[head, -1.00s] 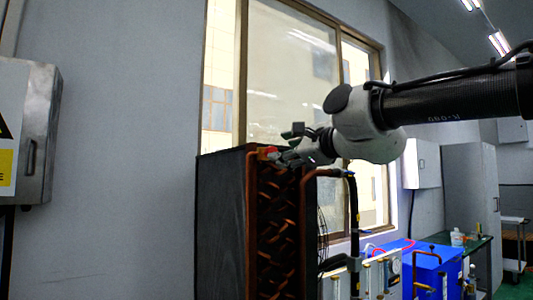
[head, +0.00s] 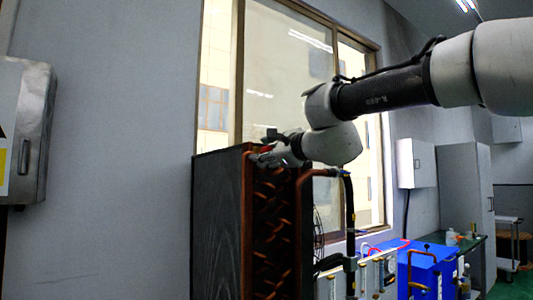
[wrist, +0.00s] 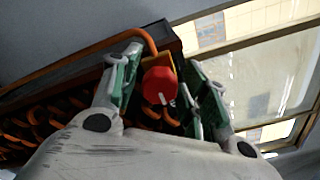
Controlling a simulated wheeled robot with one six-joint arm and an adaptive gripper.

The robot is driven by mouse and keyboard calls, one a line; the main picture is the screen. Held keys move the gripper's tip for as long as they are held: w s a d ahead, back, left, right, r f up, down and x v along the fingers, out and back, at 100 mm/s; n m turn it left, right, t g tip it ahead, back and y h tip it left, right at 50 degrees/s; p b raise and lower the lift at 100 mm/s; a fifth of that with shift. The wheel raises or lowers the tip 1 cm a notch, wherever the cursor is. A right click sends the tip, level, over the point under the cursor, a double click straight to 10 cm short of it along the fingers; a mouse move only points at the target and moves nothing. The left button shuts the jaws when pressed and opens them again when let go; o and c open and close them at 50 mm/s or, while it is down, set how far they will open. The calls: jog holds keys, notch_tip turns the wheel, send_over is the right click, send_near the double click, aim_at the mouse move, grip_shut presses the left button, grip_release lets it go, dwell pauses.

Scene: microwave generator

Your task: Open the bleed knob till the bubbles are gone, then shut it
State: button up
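The red bleed knob (wrist: 160,84) shows in the wrist view, with a small white mark near its lower edge. It sits on a brass-coloured fitting (wrist: 157,62) at the top of the copper coil unit (head: 222,220). My gripper (wrist: 162,80) has its two green-padded fingers apart, one on each side of the knob. Gaps seem to show between the pads and the knob, so I see no firm hold. In the head view my gripper (head: 268,155) is at the unit's top edge and largely covers the knob. No bubbles can be made out in either view.
A copper pipe (wrist: 85,52) runs along the unit's top beside the left finger. Another bent copper pipe (head: 315,173) leads to a black hose at the right. A window (head: 290,80) is behind. A blue box (head: 425,268) and a green bench (head: 468,245) stand at the right.

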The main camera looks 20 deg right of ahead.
jog(key=c, duration=0.7)
jog(key=shift+o, duration=0.2)
jog(key=shift+n, duration=0.4)
jog(key=n, duration=0.4)
jog(key=shift+n, duration=0.3)
jog(key=n, duration=0.5)
jog(key=shift+f+n, duration=0.1)
jog(key=shift+n, duration=0.2)
jog(key=n, duration=0.6)
jog(key=shift+f, duration=0.1)
jog(key=n, duration=0.6)
jog(key=shift+f+n, duration=0.1)
jog(key=shift+n, duration=0.3)
